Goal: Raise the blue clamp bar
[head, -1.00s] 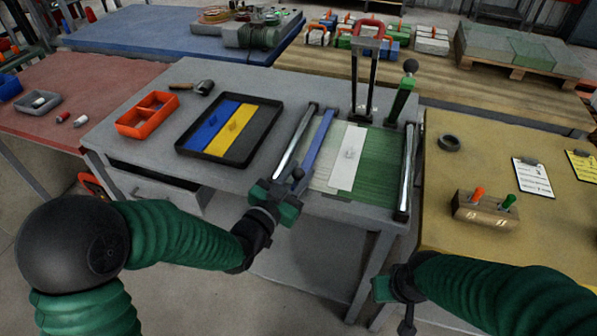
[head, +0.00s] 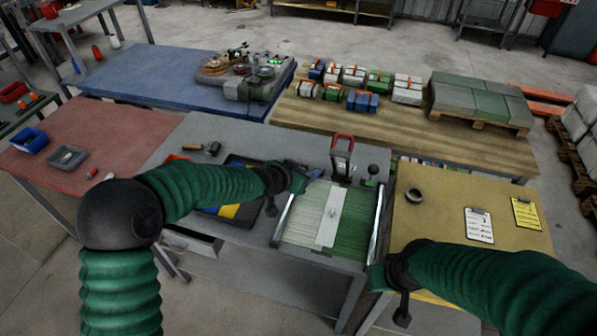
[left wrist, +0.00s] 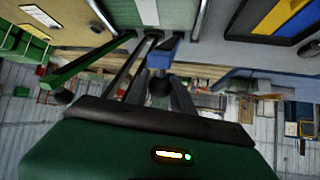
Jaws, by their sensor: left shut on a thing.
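The blue clamp bar (head: 315,174) is mostly hidden behind my left gripper in the head view; only a short blue piece shows by the fingers, near the far end of the press. In the left wrist view the blue bar (left wrist: 162,58) is seen end-on with a black ball knob in front of it. My left gripper (head: 298,178) is shut on the bar's knob end, above the grey table. My right gripper (head: 377,277) hangs low at the press's near right corner; its fingers are too small and dark to read.
A green sheet (head: 302,214) with a white strip (head: 331,214) lies between metal rails. Behind it stand a red-handled frame (head: 342,150) and a black-knobbed lever (head: 373,170). A tray with a yellow panel (head: 228,211) lies left under my arm. Black tape (head: 415,194) sits right.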

